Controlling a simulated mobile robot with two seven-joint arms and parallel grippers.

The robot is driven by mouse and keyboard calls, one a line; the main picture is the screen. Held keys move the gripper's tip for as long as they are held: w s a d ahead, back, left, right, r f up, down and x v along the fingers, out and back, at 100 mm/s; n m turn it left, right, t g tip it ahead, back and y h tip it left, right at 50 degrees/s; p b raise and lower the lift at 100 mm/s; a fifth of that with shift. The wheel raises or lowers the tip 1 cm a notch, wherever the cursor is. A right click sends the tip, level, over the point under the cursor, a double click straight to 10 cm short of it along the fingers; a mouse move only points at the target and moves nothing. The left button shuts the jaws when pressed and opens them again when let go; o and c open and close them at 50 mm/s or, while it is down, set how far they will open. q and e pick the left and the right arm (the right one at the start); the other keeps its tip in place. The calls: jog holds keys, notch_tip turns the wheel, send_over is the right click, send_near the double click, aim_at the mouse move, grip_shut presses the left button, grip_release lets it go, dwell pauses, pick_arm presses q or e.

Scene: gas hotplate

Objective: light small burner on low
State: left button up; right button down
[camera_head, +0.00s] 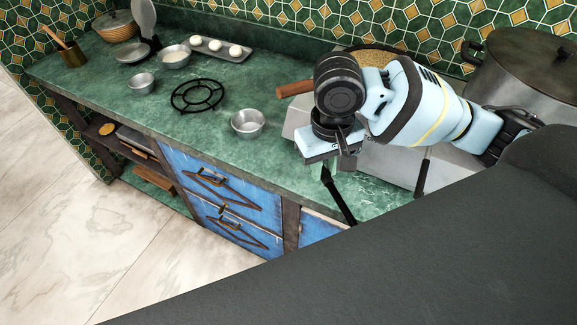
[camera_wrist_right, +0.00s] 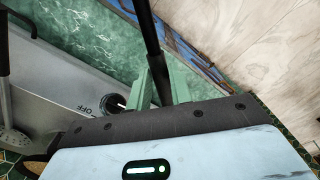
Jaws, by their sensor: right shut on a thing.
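The steel gas hotplate (camera_head: 385,168) stands on the green counter, partly hidden behind my right arm. In the right wrist view its front panel (camera_wrist_right: 75,85) shows a dark round knob (camera_wrist_right: 112,103) beside the printed word OFF. The knob's pointer setting is too small to read. My right gripper (camera_head: 327,172) is shut on a long, thin black stick-like tool (camera_head: 340,197), which slants down past the counter's front edge. In the right wrist view the tool (camera_wrist_right: 150,35) runs between the green fingers (camera_wrist_right: 152,88). The small burner and any flame are hidden. My left gripper is out of view.
A wooden-handled pan (camera_head: 295,88) and a large lidded pot (camera_head: 530,65) stand behind my arm. A perforated utensil (camera_wrist_right: 15,140) lies at the hotplate. A metal bowl (camera_head: 248,123) and a black wire trivet (camera_head: 197,95) sit left on the counter, with bare counter between.

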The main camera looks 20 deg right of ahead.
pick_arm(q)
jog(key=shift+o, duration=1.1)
pick_arm(e)
jog(key=shift+a, duration=0.1)
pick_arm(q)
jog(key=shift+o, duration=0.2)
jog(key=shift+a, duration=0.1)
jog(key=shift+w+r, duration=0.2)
pick_arm(e)
jog(key=a+r+n, duration=0.1)
jog(key=a+n, duration=0.3)
jog(key=n, duration=0.8)
jog(key=a+r+n, duration=0.1)
jog(key=a+n, duration=0.4)
jog(key=n, duration=0.6)
jog(key=shift+w+n+y, duration=0.3)
jog(key=shift+n, duration=0.1)
